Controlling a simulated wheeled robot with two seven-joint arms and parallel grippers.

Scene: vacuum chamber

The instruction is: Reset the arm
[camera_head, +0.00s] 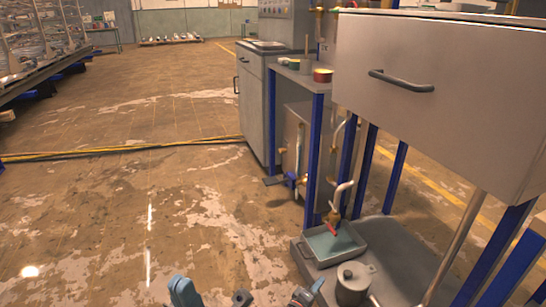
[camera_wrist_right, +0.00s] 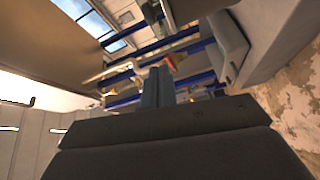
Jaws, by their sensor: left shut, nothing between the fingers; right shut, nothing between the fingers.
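My left gripper (camera_head: 183,291) shows at the bottom edge of the head view, left of centre, with only its blue-grey end in the frame. It is shut and empty. My right gripper (camera_head: 310,293) shows at the bottom edge further right, mostly cut off, left of a small metal pot. In the right wrist view my right gripper (camera_wrist_right: 157,88) has its two blue-grey fingers together, with nothing between them. Most of both arms is out of view.
A grey box with a handle (camera_head: 430,95) stands on blue legs at the right. Below it are a tray (camera_head: 318,262) and a metal pot (camera_head: 353,287) on a grey base. Yellow hoses (camera_head: 120,150) cross the floor. The worn floor (camera_head: 110,220) at left is clear.

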